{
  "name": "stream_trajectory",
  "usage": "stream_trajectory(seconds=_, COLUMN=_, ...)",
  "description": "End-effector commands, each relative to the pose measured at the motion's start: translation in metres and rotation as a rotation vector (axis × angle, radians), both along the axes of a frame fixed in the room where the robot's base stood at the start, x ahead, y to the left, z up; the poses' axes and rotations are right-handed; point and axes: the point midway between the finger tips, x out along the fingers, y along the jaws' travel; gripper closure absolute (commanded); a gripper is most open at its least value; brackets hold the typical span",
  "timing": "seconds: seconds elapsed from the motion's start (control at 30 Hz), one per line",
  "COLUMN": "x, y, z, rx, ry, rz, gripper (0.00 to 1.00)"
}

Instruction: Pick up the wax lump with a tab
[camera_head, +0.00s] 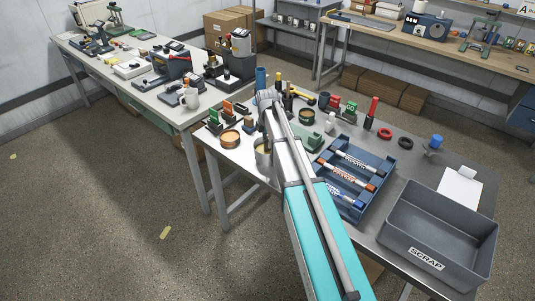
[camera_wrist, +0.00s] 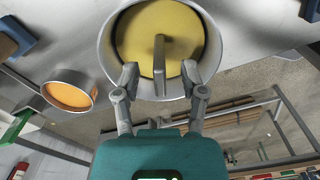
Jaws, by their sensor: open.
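The wax lump (camera_wrist: 138,35) is a pale yellow disc sitting inside a round metal pot (camera_wrist: 107,50) in the wrist view. A grey upright tab (camera_wrist: 160,55) stands from its middle. My gripper (camera_wrist: 160,73) is open and empty, with one finger on each side of the tab, near the pot's near rim. I cannot tell whether the fingers touch the rim. In the head view the pot (camera_head: 263,158) is partly hidden behind my arm, and my gripper cannot be made out there.
A tin of orange material (camera_wrist: 68,95) stands left of the pot in the wrist view. In the head view, a blue marker tray (camera_head: 330,194) and a grey SCRAP bin (camera_head: 438,250) stand right of my arm. Small items crowd the table's back.

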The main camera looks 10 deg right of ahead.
Motion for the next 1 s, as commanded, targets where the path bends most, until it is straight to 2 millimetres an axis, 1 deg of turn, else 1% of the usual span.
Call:
stream_trajectory(seconds=0.03, x=0.0, y=0.0, z=0.0, rx=0.0, ry=0.0, rz=0.0, gripper=0.48)
stream_trajectory(seconds=0.17, x=0.0, y=0.0, z=0.0, rx=0.0, ry=0.0, rz=0.0, gripper=0.72)
stream_trajectory(seconds=0.2, x=0.0, y=0.0, z=0.0, rx=0.0, ry=0.0, rz=0.0, gripper=0.79)
stream_trajectory(seconds=0.27, x=0.0, y=0.0, z=0.0, rx=0.0, ry=0.0, rz=0.0, gripper=0.9)
stream_trajectory(seconds=0.3, x=0.0, y=0.0, z=0.0, rx=0.0, ry=0.0, rz=0.0, gripper=0.98)
stream_trajectory(seconds=0.33, x=0.0, y=0.0, z=0.0, rx=0.0, ry=0.0, rz=0.0, gripper=1.0)
stream_trajectory(seconds=0.83, x=0.0001, y=0.0, z=0.0004, rx=0.0, ry=0.0, rz=0.0, gripper=1.0)
stream_trajectory(seconds=1.0, x=0.0, y=0.0, z=0.0041, rx=0.0, ry=0.0, rz=0.0, gripper=1.0)
